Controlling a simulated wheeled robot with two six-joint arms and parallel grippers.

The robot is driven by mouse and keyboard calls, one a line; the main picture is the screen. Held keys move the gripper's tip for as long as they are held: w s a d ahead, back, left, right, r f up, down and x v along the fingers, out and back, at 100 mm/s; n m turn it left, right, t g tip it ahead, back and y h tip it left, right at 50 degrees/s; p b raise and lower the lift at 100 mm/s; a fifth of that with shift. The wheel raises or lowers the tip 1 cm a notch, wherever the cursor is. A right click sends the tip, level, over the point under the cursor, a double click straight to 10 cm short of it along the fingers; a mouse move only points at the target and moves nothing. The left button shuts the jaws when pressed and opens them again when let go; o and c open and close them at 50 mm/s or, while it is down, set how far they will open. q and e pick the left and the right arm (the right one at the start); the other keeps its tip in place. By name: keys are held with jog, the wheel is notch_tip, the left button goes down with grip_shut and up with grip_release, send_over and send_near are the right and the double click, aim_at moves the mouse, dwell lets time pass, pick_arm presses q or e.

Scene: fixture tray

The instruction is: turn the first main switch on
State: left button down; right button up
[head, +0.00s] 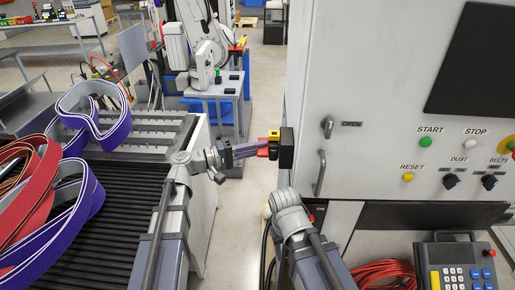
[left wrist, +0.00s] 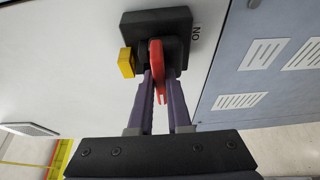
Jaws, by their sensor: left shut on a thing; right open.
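The main switch is a black box (head: 286,148) on the left side of the white cabinet. In the left wrist view its black base (left wrist: 182,22) carries a red handle (left wrist: 156,58) and a yellow piece (left wrist: 126,62), with the letters ON beside it. My left gripper (left wrist: 160,88) is shut on the red handle, its purple fingers on either side. In the head view my left gripper (head: 250,151) reaches the switch from the left. My right gripper (head: 284,184) is low in front of the cabinet, open and apart from the switch; its fingertips are hard to make out.
The white cabinet (head: 378,70) fills the right, with handles, buttons and knobs on its front. A control pendant (head: 455,265) and a red coiled cable (head: 385,274) are at lower right. A conveyor (head: 110,225) with purple and red belts stands at left. Floor shows between.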

dwell(0.5)
pick_arm(q)
jog(key=n+p, duration=0.1)
jog(key=n+y+p, duration=0.1)
jog(key=n+p, duration=0.1)
jog(key=shift+r+g, duration=0.3)
jog(key=n+g+y+p, duration=0.1)
jog(key=n+g+p, duration=0.1)
jog(key=n+p, duration=0.1)
jog(key=shift+w+n+p, duration=0.1)
jog(key=shift+n+p, duration=0.2)
jog(key=shift+n, duration=0.3)
jog(key=n+g+y+p, duration=0.1)
jog(key=n+g, duration=0.1)
jog(key=n, duration=0.1)
jog(key=shift+w+p, duration=0.1)
jog(key=shift+p, duration=0.25)
jog(key=shift+f+n+g+p, duration=0.1)
jog(key=shift+n+g+p, duration=0.25)
jog(key=shift+n+g, duration=1)
jog(key=shift+n, duration=0.45)
